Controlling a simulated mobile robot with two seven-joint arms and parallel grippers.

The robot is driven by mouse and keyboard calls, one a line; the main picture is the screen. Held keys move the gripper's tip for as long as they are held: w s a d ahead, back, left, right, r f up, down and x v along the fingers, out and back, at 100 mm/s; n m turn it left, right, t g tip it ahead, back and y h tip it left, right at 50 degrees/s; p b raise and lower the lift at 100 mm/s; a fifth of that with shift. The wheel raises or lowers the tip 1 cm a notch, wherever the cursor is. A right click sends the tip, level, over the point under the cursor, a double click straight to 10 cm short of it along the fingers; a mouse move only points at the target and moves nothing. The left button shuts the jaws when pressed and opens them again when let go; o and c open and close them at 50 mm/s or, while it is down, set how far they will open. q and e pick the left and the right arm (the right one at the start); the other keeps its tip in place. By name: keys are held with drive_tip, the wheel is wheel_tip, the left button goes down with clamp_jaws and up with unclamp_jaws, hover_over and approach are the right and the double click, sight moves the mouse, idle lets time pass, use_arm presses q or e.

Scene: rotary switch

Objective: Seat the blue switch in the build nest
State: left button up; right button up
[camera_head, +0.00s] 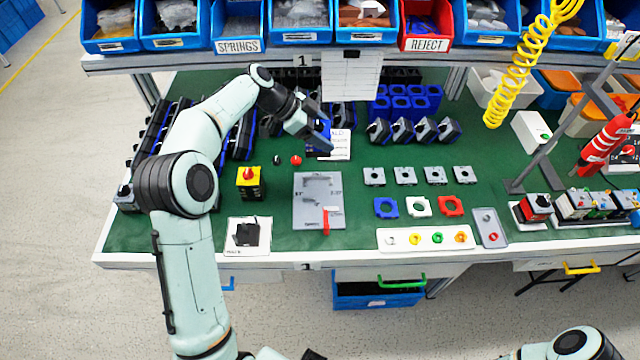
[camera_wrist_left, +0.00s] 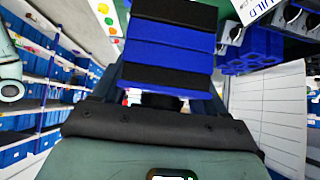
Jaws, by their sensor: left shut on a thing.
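My left gripper (camera_head: 318,132) is over the back middle of the green mat, beside a white card, with its jaws shut on the blue switch. In the left wrist view the blue switch (camera_wrist_left: 168,55) fills the space ahead of the wrist as a block with blue and black bands. In the head view the gripper and arm largely hide it. The build nest seems to be the grey plate (camera_head: 312,186) with a red lever (camera_head: 326,222), in front of the gripper and apart from it. No switch shows on the plate. My right gripper is out of view.
A yellow block with a red button (camera_head: 249,182) stands left of the plate. Grey square parts (camera_head: 405,175) and coloured rings (camera_head: 420,206) lie to its right. Several black switches (camera_head: 400,130) stand behind these. A white card (camera_head: 341,144) is beside the gripper. Blue bins line the back shelf.

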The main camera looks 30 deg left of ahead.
use_arm(q)
wheel_tip(320, 180, down, 18)
drive_tip(key=shift+f, duration=0.2)
drive_tip(key=o, duration=1.2)
drive_tip(key=shift+s, duration=0.1)
drive_tip(key=shift+r, duration=0.1)
drive_tip(key=b+v, duration=0.1)
drive_tip(key=v, duration=1.1)
